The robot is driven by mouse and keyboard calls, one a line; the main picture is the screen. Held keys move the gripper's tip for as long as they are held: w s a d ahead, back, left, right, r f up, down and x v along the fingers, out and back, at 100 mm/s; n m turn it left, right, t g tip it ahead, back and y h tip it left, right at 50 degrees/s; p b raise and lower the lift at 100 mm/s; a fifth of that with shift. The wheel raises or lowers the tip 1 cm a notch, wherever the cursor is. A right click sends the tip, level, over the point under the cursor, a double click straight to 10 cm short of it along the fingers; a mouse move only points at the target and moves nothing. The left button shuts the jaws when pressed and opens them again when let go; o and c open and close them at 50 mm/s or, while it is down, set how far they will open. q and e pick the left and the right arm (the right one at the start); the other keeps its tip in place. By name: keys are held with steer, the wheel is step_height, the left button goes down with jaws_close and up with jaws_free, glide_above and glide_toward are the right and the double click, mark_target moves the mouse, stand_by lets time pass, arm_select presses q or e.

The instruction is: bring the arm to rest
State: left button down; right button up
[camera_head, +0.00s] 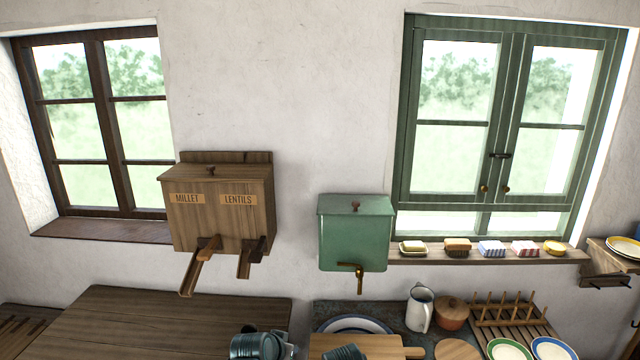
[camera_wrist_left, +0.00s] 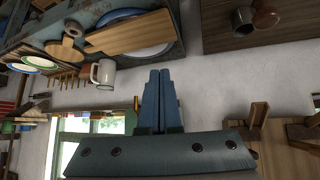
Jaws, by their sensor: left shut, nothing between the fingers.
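My left gripper (camera_wrist_left: 160,75) shows in the left wrist view with its two blue-grey fingers together and nothing between them. That view is upside down. The fingers are seen against the pale wall, beside the white jug and the cutting board. In the head view, dark blue-grey arm parts are cut off at the bottom edge, near the wooden table and the cutting board; they look like mine. The fingertips cannot be made out clearly there. My right gripper is not recognisable in either view.
A wooden millet and lentils dispenser (camera_head: 221,220) and a green tank (camera_head: 353,235) with a brass tap hang on the wall. Below stand a white jug (camera_head: 420,308), a lidded pot (camera_head: 452,315), a cutting board (camera_head: 385,345) and plates. The wooden table (camera_head: 160,320) is largely clear.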

arm_select(q)
steer(key=s+d+f+g+y+b, duration=0.1)
steer(key=s+f+g, duration=0.3)
steer(key=s, duration=0.4)
steer(key=s+d+f+g+y+b, duration=0.1)
steer(key=s+f+g+y, duration=0.2)
steer(key=s, duration=0.6)
steer(key=shift+s+f+g, duration=0.2)
steer(key=shift+f+g, duration=0.5)
steer(key=shift+f, duration=0.25)
